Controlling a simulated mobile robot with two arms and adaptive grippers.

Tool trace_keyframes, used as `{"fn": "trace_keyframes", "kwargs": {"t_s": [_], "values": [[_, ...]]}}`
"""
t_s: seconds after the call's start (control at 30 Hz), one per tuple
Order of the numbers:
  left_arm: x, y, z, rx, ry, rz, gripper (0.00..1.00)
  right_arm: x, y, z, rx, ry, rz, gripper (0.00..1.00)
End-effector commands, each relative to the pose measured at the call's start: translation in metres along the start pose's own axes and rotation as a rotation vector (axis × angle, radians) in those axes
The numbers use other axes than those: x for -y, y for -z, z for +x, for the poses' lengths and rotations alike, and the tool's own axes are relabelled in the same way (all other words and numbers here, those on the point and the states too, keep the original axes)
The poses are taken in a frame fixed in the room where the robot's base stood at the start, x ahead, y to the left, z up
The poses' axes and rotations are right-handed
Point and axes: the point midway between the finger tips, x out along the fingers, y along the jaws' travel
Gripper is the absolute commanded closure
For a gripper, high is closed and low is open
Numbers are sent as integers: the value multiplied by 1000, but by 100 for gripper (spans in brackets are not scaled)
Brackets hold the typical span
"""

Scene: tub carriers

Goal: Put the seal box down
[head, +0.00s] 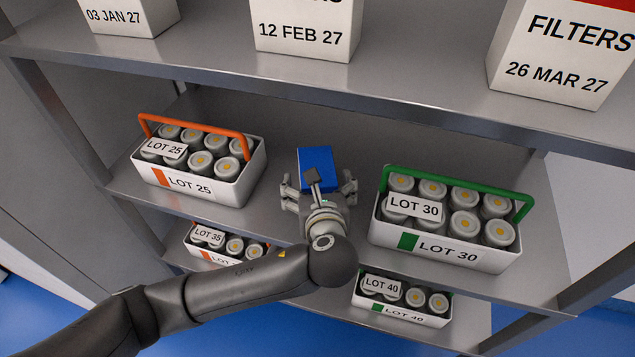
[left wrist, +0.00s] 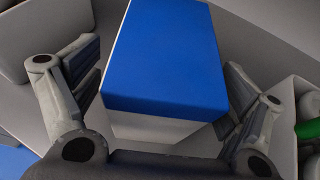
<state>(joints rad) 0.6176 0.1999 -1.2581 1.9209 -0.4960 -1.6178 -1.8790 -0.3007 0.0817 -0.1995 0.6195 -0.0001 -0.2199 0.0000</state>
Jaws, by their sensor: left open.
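The seal box is a small box with a blue top (head: 316,168) and pale sides. It stands on the middle shelf between the LOT 25 and LOT 30 carriers. My left gripper (head: 319,188) is open, with a finger on each side of the box. In the left wrist view the blue top of the box (left wrist: 168,60) fills the middle. The box's base is partly hidden by the gripper. My right gripper is not in view.
The orange-handled LOT 25 carrier (head: 212,188) stands left, the green-handled LOT 30 carrier (head: 450,252) right. LOT 35 (head: 205,253) and LOT 40 (head: 402,316) carriers are on the shelf below. The upper shelf edge (head: 260,85) runs above, with a FILTERS box (head: 556,85) on it.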

Motion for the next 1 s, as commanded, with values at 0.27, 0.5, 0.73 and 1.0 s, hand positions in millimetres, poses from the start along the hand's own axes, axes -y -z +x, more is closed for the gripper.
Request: {"fn": "trace_keyframes", "kwargs": {"t_s": [0.27, 0.5, 0.73, 1.0], "values": [[2, 0, -52, -2, 7, -2, 8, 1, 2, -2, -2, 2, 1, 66], [1, 0, -97, -1, 4, -1, 8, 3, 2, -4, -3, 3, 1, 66], [0, 0, -115, -1, 1, -1, 8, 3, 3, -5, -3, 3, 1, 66], [0, 0, -116, -1, 0, -1, 8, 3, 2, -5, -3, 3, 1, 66]]}}
